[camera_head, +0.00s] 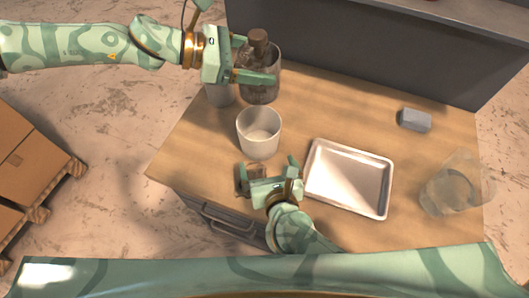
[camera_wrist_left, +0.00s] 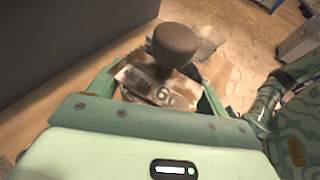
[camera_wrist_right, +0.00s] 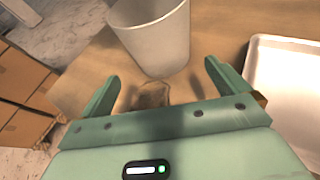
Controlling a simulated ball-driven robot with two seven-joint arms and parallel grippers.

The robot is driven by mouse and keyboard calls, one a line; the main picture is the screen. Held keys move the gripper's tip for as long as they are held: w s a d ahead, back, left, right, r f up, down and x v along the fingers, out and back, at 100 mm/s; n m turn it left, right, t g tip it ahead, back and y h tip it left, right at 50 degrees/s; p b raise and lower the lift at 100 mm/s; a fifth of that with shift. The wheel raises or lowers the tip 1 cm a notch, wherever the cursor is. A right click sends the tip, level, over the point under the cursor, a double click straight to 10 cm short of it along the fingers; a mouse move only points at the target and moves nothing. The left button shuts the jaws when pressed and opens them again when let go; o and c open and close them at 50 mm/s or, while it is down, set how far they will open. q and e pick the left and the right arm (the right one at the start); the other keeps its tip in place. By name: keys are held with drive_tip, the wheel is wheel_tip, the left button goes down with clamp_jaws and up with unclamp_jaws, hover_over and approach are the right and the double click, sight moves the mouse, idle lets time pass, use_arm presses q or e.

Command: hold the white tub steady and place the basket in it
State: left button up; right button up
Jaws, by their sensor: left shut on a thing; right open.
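The white tub (camera_head: 259,133) stands upright and looks empty on the wooden table; it also shows in the right wrist view (camera_wrist_right: 155,42). The basket (camera_head: 259,86) is a dark grey see-through cylinder with a brown knob on top. My left gripper (camera_head: 264,62) is shut on it behind the tub; its height above the table is hard to tell. In the left wrist view the basket's knob (camera_wrist_left: 175,45) stands up between the fingers, over pale labelled pieces. My right gripper (camera_head: 268,164) is open and empty at the tub's near side, its fingers apart from the tub.
A metal tray (camera_head: 348,178) lies right of the tub. A grey block (camera_head: 414,121) and a clear container (camera_head: 452,187) are further right. A grey container (camera_head: 220,95) is partly hidden under my left gripper.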

sight(263, 152)
drive_tip(key=x, duration=0.9)
drive_tip(key=shift+f, duration=0.1)
